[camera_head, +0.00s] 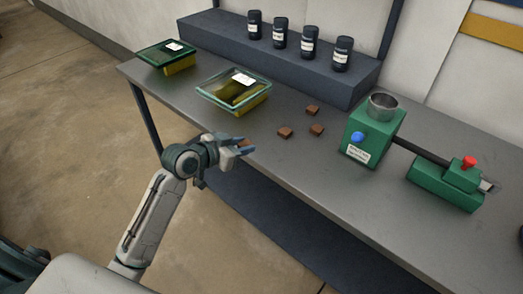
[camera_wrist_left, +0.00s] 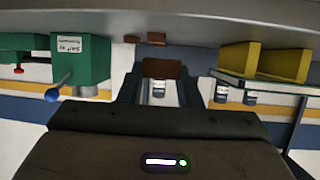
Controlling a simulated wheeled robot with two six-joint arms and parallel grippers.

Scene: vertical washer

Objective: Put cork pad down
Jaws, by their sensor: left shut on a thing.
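My left gripper (camera_head: 243,147) is at the front edge of the table, in front of the loose cork pads. It is shut on a small brown cork pad, which shows between the fingertips in the left wrist view (camera_wrist_left: 160,69). In the head view the fingers mostly hide it. Three brown cork pads lie apart on the grey table (camera_head: 235,127): a near left one (camera_head: 285,132), a near right one (camera_head: 317,130) and a far one (camera_head: 312,110). My right gripper is not in view.
A green machine (camera_head: 372,138) with a metal cup and a green unit with a red knob (camera_head: 447,185) stand right. Several dark jars (camera_head: 309,42) line the raised shelf.

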